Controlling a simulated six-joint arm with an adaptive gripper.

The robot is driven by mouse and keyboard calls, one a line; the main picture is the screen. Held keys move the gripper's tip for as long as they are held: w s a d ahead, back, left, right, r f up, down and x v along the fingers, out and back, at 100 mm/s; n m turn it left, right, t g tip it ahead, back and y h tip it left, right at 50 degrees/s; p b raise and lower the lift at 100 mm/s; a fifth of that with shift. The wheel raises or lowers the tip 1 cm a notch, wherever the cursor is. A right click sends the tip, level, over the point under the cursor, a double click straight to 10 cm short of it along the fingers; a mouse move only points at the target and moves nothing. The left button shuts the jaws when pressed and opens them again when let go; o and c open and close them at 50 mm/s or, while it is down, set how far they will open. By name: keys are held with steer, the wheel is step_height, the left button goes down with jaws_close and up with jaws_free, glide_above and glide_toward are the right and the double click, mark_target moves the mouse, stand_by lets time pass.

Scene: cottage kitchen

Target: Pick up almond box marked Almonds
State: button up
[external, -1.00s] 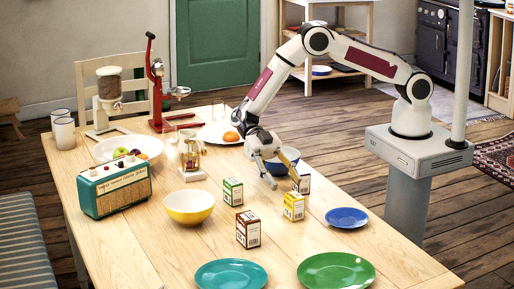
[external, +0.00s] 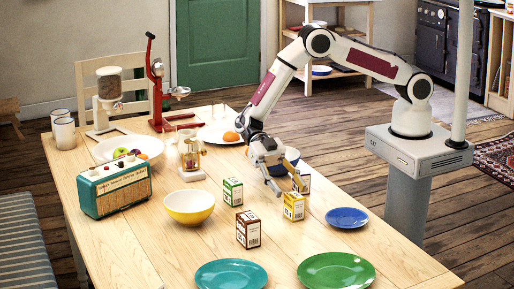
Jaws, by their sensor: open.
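Several small boxes stand upright on the wooden table: a green-and-white one (external: 232,191), a brown-and-white one (external: 248,229), a yellow-and-white one (external: 293,206) and a dark blue or purple one (external: 304,184). Their labels are too small to read, so I cannot tell which is marked Almonds. My gripper (external: 288,192) is open and points down just behind the yellow box and left of the dark blue one. Its fingers partly cover the dark blue box. I cannot tell whether they touch any box.
A dark blue bowl (external: 290,155) stands behind my gripper. A yellow bowl (external: 189,207) and a glass jar-like device (external: 190,158) are to the left. Blue (external: 347,217), green (external: 336,271) and teal (external: 231,275) plates lie nearer the front. A radio (external: 115,187) is at the left edge.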

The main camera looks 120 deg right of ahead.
mark_target(296, 196)
steer(key=shift+x, duration=2.45)
steer(key=shift+s, duration=0.2)
steer(key=shift+c, duration=0.3)
steer(key=c, duration=1.2)
